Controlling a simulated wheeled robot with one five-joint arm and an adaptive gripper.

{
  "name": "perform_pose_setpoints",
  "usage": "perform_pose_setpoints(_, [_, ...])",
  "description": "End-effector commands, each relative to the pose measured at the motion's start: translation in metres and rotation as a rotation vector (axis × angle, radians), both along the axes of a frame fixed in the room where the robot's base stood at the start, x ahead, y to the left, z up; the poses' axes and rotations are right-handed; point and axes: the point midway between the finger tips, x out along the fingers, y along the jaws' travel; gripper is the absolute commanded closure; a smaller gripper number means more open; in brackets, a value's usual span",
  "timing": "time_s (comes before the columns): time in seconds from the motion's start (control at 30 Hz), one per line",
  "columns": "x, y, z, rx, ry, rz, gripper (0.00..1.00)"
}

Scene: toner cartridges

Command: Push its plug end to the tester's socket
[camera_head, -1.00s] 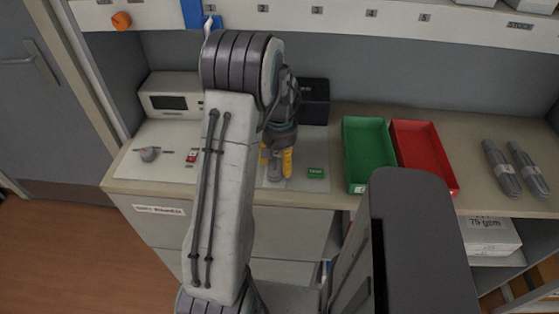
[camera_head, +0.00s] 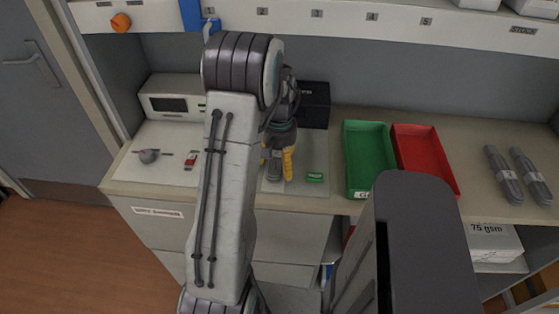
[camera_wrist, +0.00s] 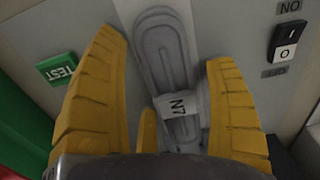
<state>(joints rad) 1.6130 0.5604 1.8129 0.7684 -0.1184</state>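A grey toner cartridge (camera_head: 275,165) with a label reading N7 lies on the light panel on the counter. It also shows in the wrist view (camera_wrist: 160,50). My gripper (camera_head: 277,164) is low over it, with one yellow finger on each side. In the wrist view my gripper (camera_wrist: 165,65) is open, with a clear gap at the left finger and the right finger close to the cartridge. A green TEST button (camera_head: 315,176) is on the panel to the right. My gripper and arm hide the cartridge's far end, and I cannot make out the socket.
A black box (camera_head: 315,104) stands behind the gripper. A green tray (camera_head: 362,131) and a red tray (camera_head: 415,130) stand right. Two grey cartridges (camera_head: 503,174) lie farther right.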

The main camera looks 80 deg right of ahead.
Motion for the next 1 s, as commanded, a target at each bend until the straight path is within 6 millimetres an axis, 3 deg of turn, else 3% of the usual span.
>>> perform_pose_setpoints(0.1, [0.000,0.000,0.000,0.000,0.000,0.000,0.12])
perform_pose_setpoints(0.47, [0.000,-0.001,0.007,-0.003,0.000,0.000,0.12])
perform_pose_setpoints(1.0, [0.000,-0.001,0.090,-0.004,0.001,0.000,0.12])
